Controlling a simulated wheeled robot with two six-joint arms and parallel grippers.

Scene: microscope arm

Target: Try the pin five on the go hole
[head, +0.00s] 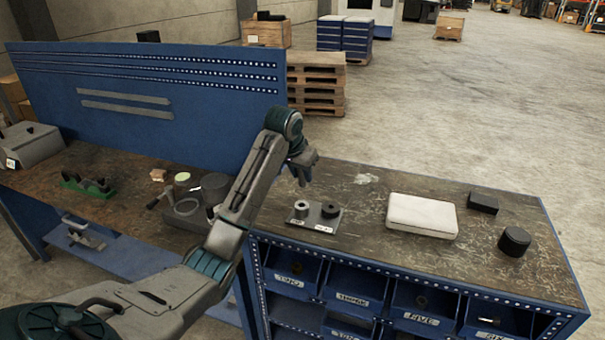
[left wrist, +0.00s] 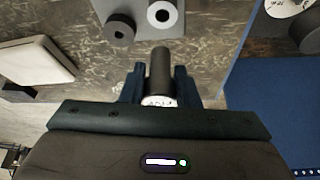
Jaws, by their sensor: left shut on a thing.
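My left gripper (head: 302,172) is shut on a dark cylindrical pin, held above the worktop. The pin (left wrist: 160,74) shows between the fingers in the left wrist view, with a pale marked end near the palm; its marking is too small to read. A grey gauge plate (head: 316,219) lies on the worktop below the gripper. It bears a light metal ring (head: 301,209) on the left and a dark ring (head: 330,209) on the right, each with a hole. Their small labels are not legible. The pin is apart from both rings. My right gripper is not in view.
A white case (head: 422,215), a black block (head: 483,203) and a black cylinder (head: 514,241) stand right of the plate. Labelled blue bins, one reading FIVE (head: 421,319), sit below the worktop edge. A blue panel (head: 150,100) rises behind the left bench.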

